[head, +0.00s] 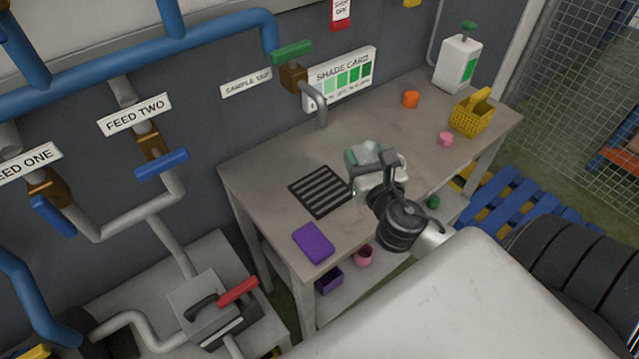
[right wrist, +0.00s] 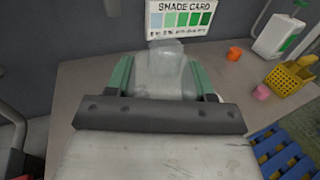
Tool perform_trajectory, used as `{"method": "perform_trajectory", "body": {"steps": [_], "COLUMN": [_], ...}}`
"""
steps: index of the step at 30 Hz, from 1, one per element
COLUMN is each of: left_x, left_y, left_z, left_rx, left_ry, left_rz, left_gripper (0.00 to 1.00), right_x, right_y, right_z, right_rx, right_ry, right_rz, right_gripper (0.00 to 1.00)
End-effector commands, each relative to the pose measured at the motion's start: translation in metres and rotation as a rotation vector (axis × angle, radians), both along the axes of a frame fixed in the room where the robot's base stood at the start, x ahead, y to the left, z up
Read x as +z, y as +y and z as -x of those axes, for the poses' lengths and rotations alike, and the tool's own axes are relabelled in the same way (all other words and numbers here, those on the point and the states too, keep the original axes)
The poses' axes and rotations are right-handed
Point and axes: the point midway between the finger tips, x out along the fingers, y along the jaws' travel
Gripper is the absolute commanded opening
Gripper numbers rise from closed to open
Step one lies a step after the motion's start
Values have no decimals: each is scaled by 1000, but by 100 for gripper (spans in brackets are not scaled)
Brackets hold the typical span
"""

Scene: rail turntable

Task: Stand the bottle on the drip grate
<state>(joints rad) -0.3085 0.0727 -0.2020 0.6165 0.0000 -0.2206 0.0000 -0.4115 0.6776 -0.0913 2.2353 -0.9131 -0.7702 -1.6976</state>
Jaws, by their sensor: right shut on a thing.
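My right gripper (head: 368,168) is shut on a pale, translucent bottle (right wrist: 168,70), which sits between its green finger pads in the right wrist view. In the head view the gripper and wrist cover much of the bottle. The gripper and bottle are just to the right of the drip grate (head: 302,187), a black slatted square on the grey table (head: 258,163). I cannot tell whether the bottle touches the table. The grate does not show in the right wrist view. My left gripper is not in view.
A bent tap spout (head: 323,112) stands behind the grate. A purple block (head: 314,243) lies at the table's front edge. An orange cap (head: 411,99), a pink piece (head: 445,139), a yellow basket (head: 472,114) and a white dispenser (head: 457,65) stand to the right.

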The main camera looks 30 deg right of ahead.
Motion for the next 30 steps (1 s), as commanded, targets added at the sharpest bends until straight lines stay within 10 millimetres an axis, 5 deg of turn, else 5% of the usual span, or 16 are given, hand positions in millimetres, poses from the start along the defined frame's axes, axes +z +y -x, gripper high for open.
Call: {"method": "perform_trajectory", "body": {"steps": [16, 30], "left_x": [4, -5], "left_y": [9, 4], "left_z": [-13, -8], "left_rx": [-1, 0], "left_ry": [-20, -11], "left_rz": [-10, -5], "left_gripper": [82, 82], "right_x": [-59, -106], "right_y": [23, 27], "right_z": [-100, -112], "right_rx": [-12, -10], "right_ry": [-3, 0], "right_rz": [-4, -1], "right_gripper": [29, 29]}}
